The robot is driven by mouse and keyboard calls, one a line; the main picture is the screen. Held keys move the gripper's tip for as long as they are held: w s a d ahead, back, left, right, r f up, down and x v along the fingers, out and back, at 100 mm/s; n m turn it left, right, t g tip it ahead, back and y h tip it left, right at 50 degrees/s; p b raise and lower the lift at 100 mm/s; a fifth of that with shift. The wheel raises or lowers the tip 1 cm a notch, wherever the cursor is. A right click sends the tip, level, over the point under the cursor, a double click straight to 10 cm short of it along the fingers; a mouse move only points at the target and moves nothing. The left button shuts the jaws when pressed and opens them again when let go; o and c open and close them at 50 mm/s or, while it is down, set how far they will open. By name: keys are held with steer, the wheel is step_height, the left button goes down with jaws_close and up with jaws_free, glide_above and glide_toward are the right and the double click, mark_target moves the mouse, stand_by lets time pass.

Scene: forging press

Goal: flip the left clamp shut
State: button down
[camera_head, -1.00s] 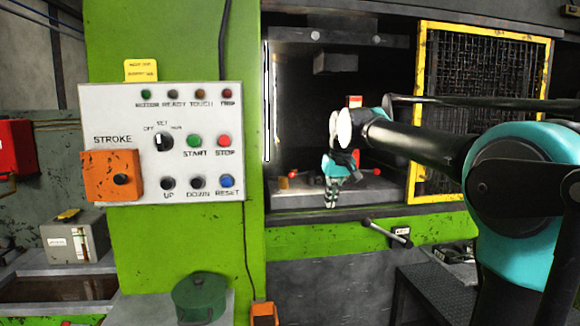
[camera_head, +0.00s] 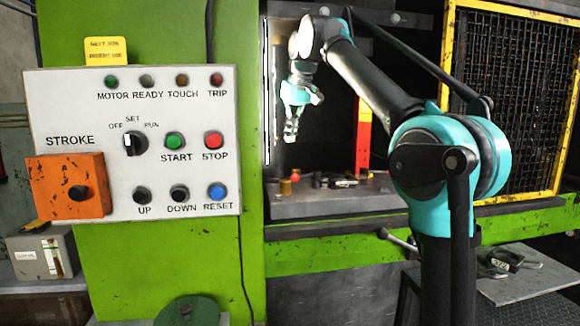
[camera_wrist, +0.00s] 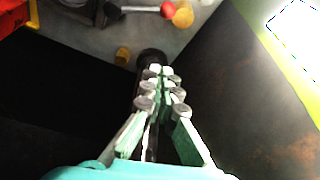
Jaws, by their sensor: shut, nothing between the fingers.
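My gripper (camera_head: 291,137) hangs fingers down inside the press opening, above the bed (camera_head: 345,200). Its fingertips (camera_wrist: 161,72) are together and empty in the wrist view. A metal bar with a red tip (camera_wrist: 140,9) lies at the top of the wrist view and looks like a clamp handle. I cannot tell for sure whether it is the left clamp, or whether it is open. In the head view, small dark fittings (camera_head: 318,180) stand on the bed below and right of my gripper, too small to make out. My gripper appears apart from them.
A small brass-coloured piece (camera_head: 285,187) is at the bed's left. A red and yellow post (camera_head: 363,135) stands behind. The green press column (camera_head: 240,270), with its control panel (camera_head: 130,95), borders the opening left; a yellow-framed mesh guard (camera_head: 520,100) is right.

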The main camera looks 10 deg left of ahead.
steer(key=x, duration=1)
steer(key=shift+f, duration=0.15)
steer(key=shift+s+d+f, duration=0.1)
steer(key=shift+s+d, duration=0.25)
steer(key=shift+s, duration=0.2)
steer(key=shift+s+d, duration=0.35)
steer(key=shift+s, duration=0.2)
steer(key=shift+s+d+f, duration=0.2)
steer(key=shift+s+d, duration=0.2)
steer(key=shift+s, duration=0.2)
